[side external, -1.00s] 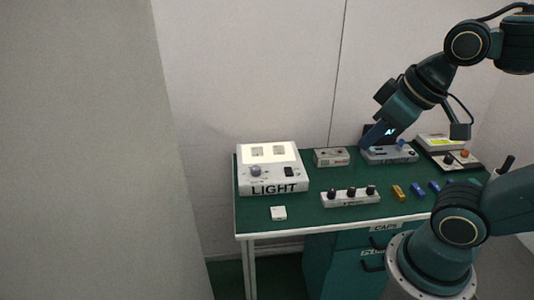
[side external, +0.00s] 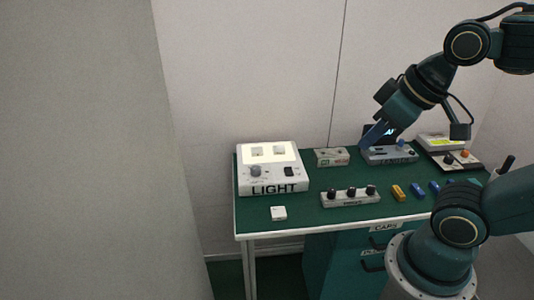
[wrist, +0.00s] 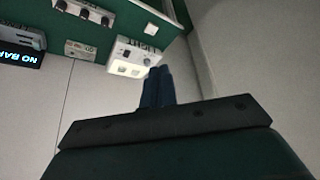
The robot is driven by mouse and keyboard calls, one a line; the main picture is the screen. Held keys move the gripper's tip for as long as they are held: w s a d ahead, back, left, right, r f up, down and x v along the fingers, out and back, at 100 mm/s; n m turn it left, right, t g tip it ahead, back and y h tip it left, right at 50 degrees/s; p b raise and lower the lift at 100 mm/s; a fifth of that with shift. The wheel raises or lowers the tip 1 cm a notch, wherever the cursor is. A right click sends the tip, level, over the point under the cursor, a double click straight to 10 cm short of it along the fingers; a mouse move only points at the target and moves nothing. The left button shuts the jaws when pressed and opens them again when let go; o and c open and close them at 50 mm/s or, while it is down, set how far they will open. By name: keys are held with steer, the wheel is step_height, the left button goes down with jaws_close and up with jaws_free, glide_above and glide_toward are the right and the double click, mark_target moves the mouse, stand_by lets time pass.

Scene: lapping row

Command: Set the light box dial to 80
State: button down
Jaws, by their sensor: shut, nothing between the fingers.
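The light box (side external: 285,188) is a white box marked LIGHT at the left end of the green bench, with a lit top panel. Its dial (side external: 256,171) is a grey round knob at the left of its front part, beside a dark switch; the scale and setting are too small to read. The light box (wrist: 124,55) and dial (wrist: 147,62) also show in the wrist view. My gripper (side external: 368,141) is shut and empty, in the air towards the back right of the bench, well right of the dial. Its blue fingers (wrist: 157,74) are together in the wrist view.
A small grey box (side external: 331,157) stands right of the light box. A strip with several black knobs (side external: 350,198) lies in front. A white block (side external: 278,213) sits near the front edge. A grey unit (side external: 390,155) with a dark display stands near my gripper.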

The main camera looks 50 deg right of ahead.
stand_by(0.4)
steer(key=c, duration=1.5)
jaws_free()
steer(key=shift+w, duration=0.1)
steer(key=o, duration=0.4)
steer(key=shift+w+r, duration=0.15)
steer(key=shift+w, duration=0.05)
steer(key=shift+o, duration=0.4)
steer(key=w+d+r+n+g, duration=0.1)
steer(key=w+r+n, duration=0.1)
steer(key=w+n, duration=0.4)
steer(key=w, duration=0.3)
steer(key=shift+w+d+r+n+g, duration=0.2)
steer(key=shift+w+d+n+g, duration=0.1)
steer(key=shift+w, duration=0.1)
steer(key=w+d+f+n+g, duration=0.1)
steer(key=w+d+f+n, duration=0.25)
steer(key=w+n, duration=0.4)
steer(key=w+d+f+n+g, duration=0.2)
steer(key=w+f+n, duration=0.2)
steer(key=w, duration=0.7)
steer(key=w+d+f+n+g, duration=0.1)
steer(key=w+d+f+n, duration=0.2)
steer(key=w+f+n, duration=0.3)
step_height(320, 180, down, 5)
steer(key=shift+w+d+f, duration=0.1)
steer(key=shift+w+d, duration=0.15)
steer(key=shift+w, duration=0.6)
steer(key=shift+f, duration=0.1)
